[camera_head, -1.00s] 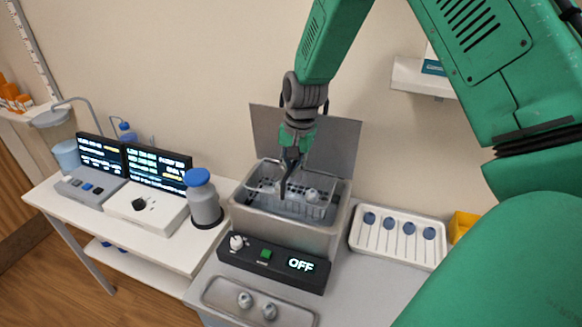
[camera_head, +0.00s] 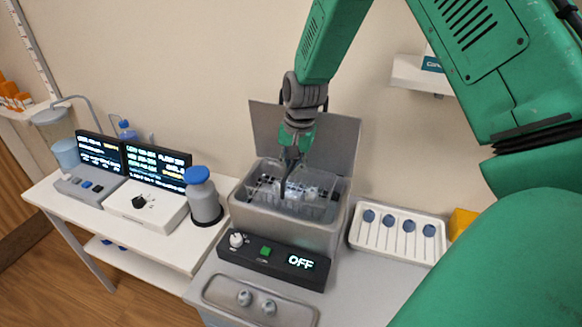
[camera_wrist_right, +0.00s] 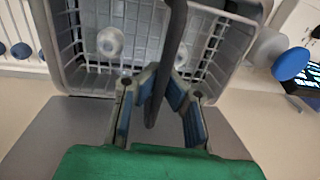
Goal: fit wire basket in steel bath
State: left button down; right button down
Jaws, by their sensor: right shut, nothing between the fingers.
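The wire basket (camera_head: 318,208) sits down inside the steel bath (camera_head: 285,232), with its upper rim at about the level of the bath's top. It holds pale round pieces, which also show in the basket in the right wrist view (camera_wrist_right: 66,70). My right gripper (camera_head: 290,166) is over the basket at its dark upright handle. In the wrist view my right gripper (camera_wrist_right: 163,88) is shut, with the handle (camera_wrist_right: 165,60) passing by its fingertips. The basket's bottom and its contact with the bath floor are hidden. My left gripper is not in view.
The raised lid (camera_head: 340,140) stands behind the bath. A blue-capped bottle (camera_head: 203,200) stands left; a rack (camera_head: 400,235) with blue-topped items lies right.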

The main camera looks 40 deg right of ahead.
aim_at(290, 194)
jog(key=shift+f+b, duration=0.65)
jog(key=shift+f, duration=2.3)
dwell(3.4)
dwell(0.3)
jog(key=c, duration=2)
grip_release()
jog(key=shift+r, duration=0.15)
jog(key=shift+r+p, duration=0.85)
jog(key=shift+r, duration=1)
